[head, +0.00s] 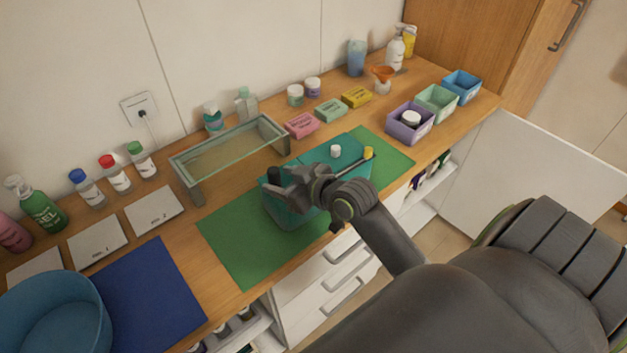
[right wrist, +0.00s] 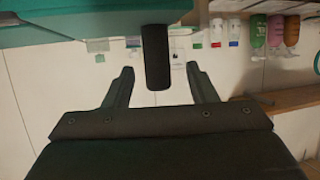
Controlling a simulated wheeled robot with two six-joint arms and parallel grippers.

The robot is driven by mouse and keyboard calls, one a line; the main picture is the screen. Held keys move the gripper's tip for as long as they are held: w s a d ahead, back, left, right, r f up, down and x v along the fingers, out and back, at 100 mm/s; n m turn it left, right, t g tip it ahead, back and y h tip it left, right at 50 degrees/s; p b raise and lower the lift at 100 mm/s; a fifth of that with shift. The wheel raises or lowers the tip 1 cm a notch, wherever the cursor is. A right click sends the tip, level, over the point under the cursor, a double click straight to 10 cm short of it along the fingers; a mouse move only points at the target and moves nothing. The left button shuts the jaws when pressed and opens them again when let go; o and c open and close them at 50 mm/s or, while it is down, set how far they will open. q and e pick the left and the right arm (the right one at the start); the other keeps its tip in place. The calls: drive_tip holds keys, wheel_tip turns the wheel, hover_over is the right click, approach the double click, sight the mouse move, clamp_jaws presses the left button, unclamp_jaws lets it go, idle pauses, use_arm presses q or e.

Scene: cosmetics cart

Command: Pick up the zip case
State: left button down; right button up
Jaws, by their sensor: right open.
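The zip case is a teal box-shaped case (head: 287,212) on the green mat (head: 237,250) in the head view. A small white item (head: 336,151) and a yellow-tipped rod (head: 368,153) show at its top right. My right gripper (head: 277,186) is at the case's left end, and the wrist and hand hide much of its front. In the right wrist view its two fingers (right wrist: 160,80) are apart. A dark upright strap-like piece (right wrist: 157,58) shows between them, below a teal surface (right wrist: 90,14). I cannot tell whether the fingers touch anything. My left gripper is not in view.
A glass-topped stand (head: 230,155) is close behind the case. Soap boxes (head: 301,125) and small bins (head: 410,122) stand behind and to the right. A blue mat (head: 155,300) and a blue basin (head: 50,315) lie left. The green mat's front left is bare.

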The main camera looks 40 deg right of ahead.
sight(269, 175)
drive_tip(key=shift+w+a+p, duration=0.15)
drive_tip(key=shift+w+p, duration=0.3)
drive_tip(key=shift+w, duration=0.15)
drive_tip(key=p+x, duration=0.1)
drive_tip(key=x, duration=0.2)
drive_tip(key=shift+w, duration=0.1)
drive_tip(key=shift+w+f, duration=0.3)
drive_tip(key=shift+w, duration=0.1)
drive_tip(key=shift+c, duration=0.3)
clamp_jaws()
